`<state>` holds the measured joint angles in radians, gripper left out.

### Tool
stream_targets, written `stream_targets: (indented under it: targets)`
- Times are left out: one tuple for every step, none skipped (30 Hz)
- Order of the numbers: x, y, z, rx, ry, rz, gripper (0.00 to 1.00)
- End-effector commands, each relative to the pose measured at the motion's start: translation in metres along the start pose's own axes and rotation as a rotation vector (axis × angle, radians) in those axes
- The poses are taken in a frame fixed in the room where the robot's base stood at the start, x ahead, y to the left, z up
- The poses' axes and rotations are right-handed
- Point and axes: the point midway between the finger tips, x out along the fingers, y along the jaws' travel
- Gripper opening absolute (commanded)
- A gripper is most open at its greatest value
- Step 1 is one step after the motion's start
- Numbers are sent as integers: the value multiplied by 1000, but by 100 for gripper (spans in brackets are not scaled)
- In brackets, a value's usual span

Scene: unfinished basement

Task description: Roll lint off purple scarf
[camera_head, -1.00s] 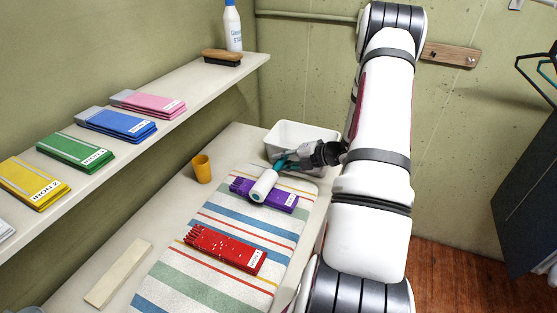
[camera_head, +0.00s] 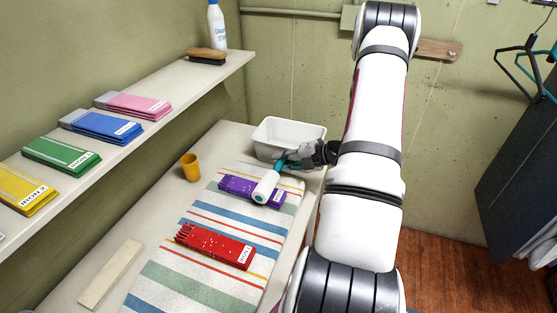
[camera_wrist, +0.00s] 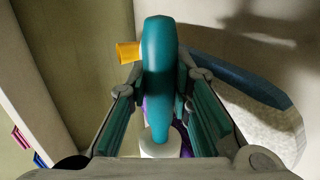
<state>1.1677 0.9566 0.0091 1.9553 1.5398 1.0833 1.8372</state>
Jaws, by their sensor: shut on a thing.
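The folded purple scarf (camera_head: 238,186) lies on a striped cloth on the table, with a white label at its right end. A lint roller with a white head (camera_head: 265,188) and a teal handle is over the scarf's middle to right part and appears to rest on it. My gripper (camera_head: 293,160) is shut on the roller's teal handle and comes in from the upper right. In the wrist view the handle (camera_wrist: 160,75) stands between the fingers. The white head (camera_wrist: 158,149) hides most of the purple scarf (camera_wrist: 184,137) there. A few pale specks show on the scarf's left part.
A red scarf (camera_head: 214,246) with white specks lies nearer on the striped cloth (camera_head: 165,275). A white bin (camera_head: 289,131) stands behind my gripper. A mustard cup (camera_head: 189,167) and pale board (camera_head: 110,274) are at left. A shelf (camera_head: 185,85) holds folded scarves, a brush and a bottle.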

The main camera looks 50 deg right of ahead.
Motion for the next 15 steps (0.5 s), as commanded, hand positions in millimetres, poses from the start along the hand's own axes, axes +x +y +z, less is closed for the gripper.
stream_targets:
  targets:
    - [-3,-1,0,1,-1,0,0]
    - [-4,-2,0,1,0,0,0]
    - [-5,-2,0,1,-1,0,0]
    - [-6,-3,0,1,-1,0,0]
    - [-8,-4,0,1,-1,0,0]
    - [-9,-4,0,1,-1,0,0]
    - [-10,-5,0,1,-1,0,0]
    - [-12,-6,0,1,-1,0,0]
    - [-13,-6,0,1,-1,0,0]
    - [-14,-7,0,1,-1,0,0]
    - [-16,-8,0,1,0,1,0]
    - [-17,-8,0,1,0,1,0]
    - [-18,-9,0,1,0,1,0]
    - [-20,-10,0,1,0,1,0]
    - [-21,-10,0,1,0,1,0]
